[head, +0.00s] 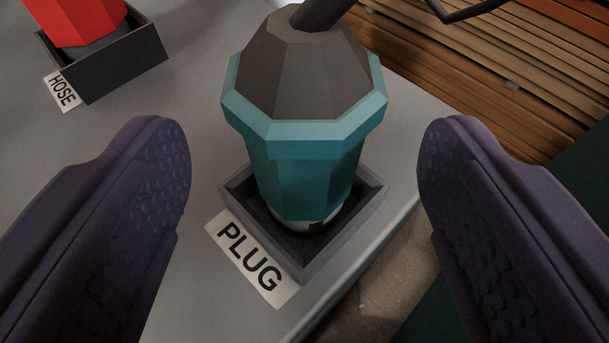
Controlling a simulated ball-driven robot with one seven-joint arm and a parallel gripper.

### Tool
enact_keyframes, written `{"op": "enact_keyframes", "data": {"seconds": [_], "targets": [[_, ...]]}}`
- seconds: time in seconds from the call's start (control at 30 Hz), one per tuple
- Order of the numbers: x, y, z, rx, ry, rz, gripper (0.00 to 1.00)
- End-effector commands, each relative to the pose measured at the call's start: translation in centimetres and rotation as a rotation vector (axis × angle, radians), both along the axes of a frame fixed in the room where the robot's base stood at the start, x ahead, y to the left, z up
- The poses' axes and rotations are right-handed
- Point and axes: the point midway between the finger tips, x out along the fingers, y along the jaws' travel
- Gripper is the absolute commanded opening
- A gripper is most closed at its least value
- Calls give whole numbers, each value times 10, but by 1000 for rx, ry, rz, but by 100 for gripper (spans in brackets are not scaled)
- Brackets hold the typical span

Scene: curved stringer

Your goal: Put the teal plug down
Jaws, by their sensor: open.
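The teal plug (303,165) stands upright in a shallow dark tray (237,203) labelled PLUG, in the middle of the head view. It has a grey faceted top and a dark cable leading up out of view. Its lower end sits inside the tray, and the front rim hides part of the base. My gripper (304,160) is open. One purple finger is left of the plug and the other is right of it, with a clear gap on both sides.
A red object (80,18) sits in a second dark box (125,60) labelled HOSE at the upper left. The grey table top (130,105) is clear between the boxes. Its edge runs close to the right of the plug tray, with wooden slats (450,70) beyond.

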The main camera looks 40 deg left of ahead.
Motion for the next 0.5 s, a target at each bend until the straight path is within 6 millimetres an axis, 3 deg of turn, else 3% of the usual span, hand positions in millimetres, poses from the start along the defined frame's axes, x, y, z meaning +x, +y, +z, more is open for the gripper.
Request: {"op": "enact_keyframes", "data": {"seconds": [0.23,0.5], "targets": [[-35,-32,19,0,1,-2,75],[-45,-40,22,0,-1,1,75]]}}
